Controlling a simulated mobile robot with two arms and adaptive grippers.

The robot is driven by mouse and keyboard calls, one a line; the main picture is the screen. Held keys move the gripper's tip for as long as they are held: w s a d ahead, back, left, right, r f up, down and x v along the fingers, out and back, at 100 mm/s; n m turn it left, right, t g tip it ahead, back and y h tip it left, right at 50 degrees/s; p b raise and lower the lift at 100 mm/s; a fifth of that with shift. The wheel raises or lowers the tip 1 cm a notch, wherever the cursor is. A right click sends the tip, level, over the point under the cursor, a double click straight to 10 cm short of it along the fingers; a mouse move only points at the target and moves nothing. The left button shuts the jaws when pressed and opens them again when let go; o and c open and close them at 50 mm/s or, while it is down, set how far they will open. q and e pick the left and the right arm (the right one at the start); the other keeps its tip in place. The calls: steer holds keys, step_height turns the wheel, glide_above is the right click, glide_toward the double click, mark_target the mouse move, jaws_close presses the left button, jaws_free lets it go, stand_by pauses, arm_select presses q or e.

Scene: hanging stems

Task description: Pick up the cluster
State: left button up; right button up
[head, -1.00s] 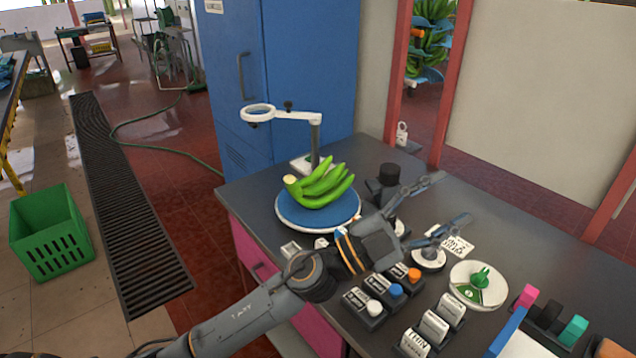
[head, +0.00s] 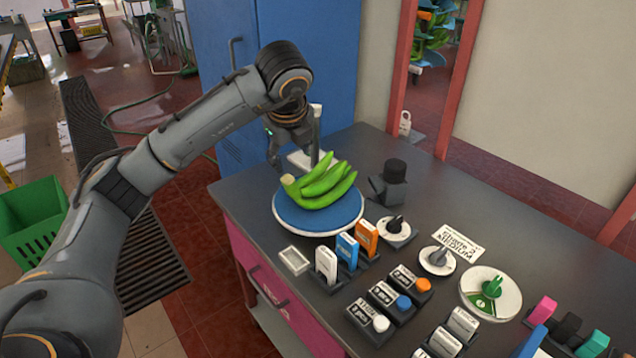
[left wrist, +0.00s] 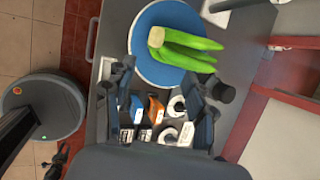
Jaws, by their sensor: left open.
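The cluster of green bananas (head: 322,184) lies on a round blue turntable (head: 300,218) with a pale rim, its cut stem end toward the left. My left gripper (head: 293,160) hangs just behind and above the cluster, pointing down, partly hidden by its own wrist. In the left wrist view the cluster (left wrist: 183,47) lies beyond the spread fingers of the left gripper (left wrist: 160,92), with nothing between them. The gripper is open and empty. I cannot tell whether it touches the cluster. My right gripper is not in view.
Card holders (head: 347,250), button blocks (head: 390,298) and a green dial (head: 491,290) fill the front right. A blue cabinet (head: 330,60) stands behind.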

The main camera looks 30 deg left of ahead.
mark_target(289, 179)
arm_select(q)
steer(key=p+x, duration=0.1)
steer(key=x, duration=0.7)
steer(key=shift+a+f+p, duration=0.1)
steer(key=shift+a+p, duration=0.15)
steer(key=shift+p, duration=0.1)
steer(key=x, duration=0.1)
steer(key=p+x, duration=0.1)
steer(key=x, duration=0.1)
steer(key=p+x, duration=0.1)
steer(key=shift+a+f, duration=0.35)
steer(key=shift+a, duration=0.05)
steer(key=shift+f, duration=0.25)
jaws_close()
steer(key=shift+w+r, duration=0.1)
steer(key=shift+r, duration=0.05)
